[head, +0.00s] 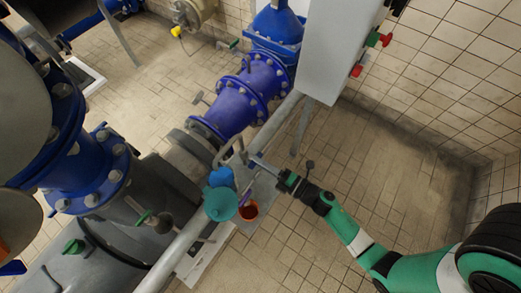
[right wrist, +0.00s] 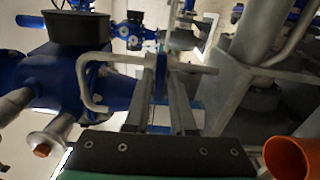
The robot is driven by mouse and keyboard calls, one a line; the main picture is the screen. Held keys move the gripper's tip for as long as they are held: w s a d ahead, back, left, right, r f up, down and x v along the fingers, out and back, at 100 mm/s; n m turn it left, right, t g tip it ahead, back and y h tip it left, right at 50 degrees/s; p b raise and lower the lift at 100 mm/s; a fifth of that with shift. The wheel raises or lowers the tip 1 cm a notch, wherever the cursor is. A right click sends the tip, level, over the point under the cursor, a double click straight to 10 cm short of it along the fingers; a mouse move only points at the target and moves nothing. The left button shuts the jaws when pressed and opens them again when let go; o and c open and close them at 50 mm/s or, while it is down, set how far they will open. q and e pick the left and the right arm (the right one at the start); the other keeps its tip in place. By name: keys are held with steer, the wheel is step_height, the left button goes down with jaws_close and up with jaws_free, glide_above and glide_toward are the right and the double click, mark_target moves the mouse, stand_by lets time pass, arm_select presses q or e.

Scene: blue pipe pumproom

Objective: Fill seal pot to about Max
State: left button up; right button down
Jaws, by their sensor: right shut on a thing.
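My right gripper (head: 254,161) reaches in from the lower right to the pipework in the middle of the head view. In the right wrist view its two long grey fingers (right wrist: 164,75) are shut on a bent grey bar (right wrist: 92,84), which passes crosswise between the fingertips. In the head view the bar (head: 229,149) shows as a small loop beside the fingertips. A teal round vessel (head: 220,204) stands left of the gripper. An orange-red cup (head: 248,211) is beside it and also shows in the right wrist view (right wrist: 290,158). I cannot tell which part is the seal pot, and no level or Max mark is readable. My left gripper is not in view.
A violet-blue flanged pipe (head: 240,100) runs above the gripper. A grey cabinet (head: 338,50) with red and green knobs hangs at upper right. A long grey pipe (head: 180,246) passes beneath the vessel. Tiled floor (head: 320,240) is free at the lower right.

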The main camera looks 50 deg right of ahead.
stand_by(0.4)
steer(key=c, duration=0.9)
jaws_free()
steer(key=shift+s+d+p, duration=0.15)
steer(key=shift+s+p, duration=0.45)
steer(key=shift+s, duration=2.3)
steer(key=shift+s+d+p, duration=0.15)
steer(key=shift+s+p, duration=0.4)
steer(key=shift+s, duration=2.35)
